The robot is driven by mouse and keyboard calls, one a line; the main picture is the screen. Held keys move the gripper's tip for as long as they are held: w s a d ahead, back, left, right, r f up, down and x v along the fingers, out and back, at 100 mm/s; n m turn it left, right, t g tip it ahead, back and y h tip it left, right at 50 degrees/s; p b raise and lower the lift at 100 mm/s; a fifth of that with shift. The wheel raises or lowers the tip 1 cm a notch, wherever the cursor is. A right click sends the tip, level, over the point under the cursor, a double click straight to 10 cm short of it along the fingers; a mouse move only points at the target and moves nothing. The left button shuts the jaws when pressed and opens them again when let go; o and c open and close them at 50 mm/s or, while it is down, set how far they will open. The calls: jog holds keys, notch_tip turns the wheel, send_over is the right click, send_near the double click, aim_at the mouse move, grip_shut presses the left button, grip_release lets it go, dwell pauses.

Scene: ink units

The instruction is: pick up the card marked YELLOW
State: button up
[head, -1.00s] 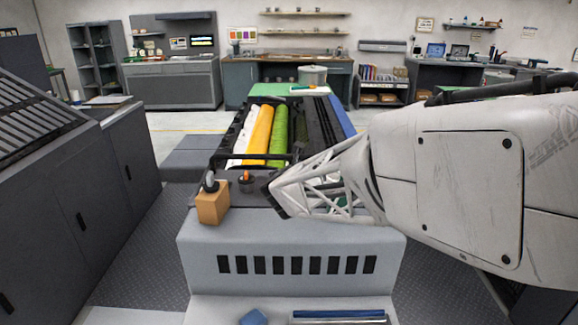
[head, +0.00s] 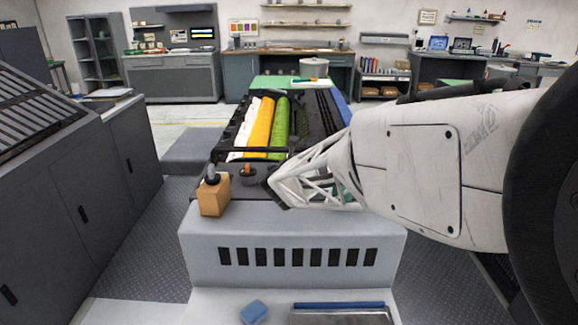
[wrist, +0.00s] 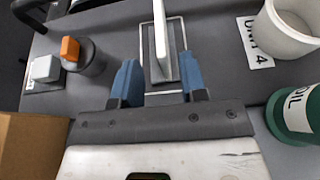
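In the wrist view, my gripper (wrist: 160,82) is open, with a blue fingertip on each side. A thin white upright piece, perhaps a card (wrist: 160,38), shows nearly edge-on ahead of and between the fingertips. It stands in a grey, pale-rimmed holder (wrist: 148,66). No gap is closed on it; how far the fingertips are from it in depth I cannot tell. No YELLOW marking is readable on it. In the head view my white arm reaches over the machine (head: 290,225) and hides this spot.
A white tub (wrist: 288,35), a "UNIT 4" label (wrist: 254,42) and a green OIL container (wrist: 292,118) are close on the right. An orange-topped pot (wrist: 82,58), a white-capped item (wrist: 45,70) and a brown box (wrist: 30,145) are on the left.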

jog(key=shift+d+f+x, duration=0.1)
jog(key=shift+x, duration=0.85)
jog(key=shift+d+f+x, duration=0.1)
jog(key=shift+f+x, duration=0.05)
jog(key=shift+x, duration=0.8)
jog(key=shift+w+f, duration=0.2)
jog(key=shift+w, duration=0.4)
grip_shut()
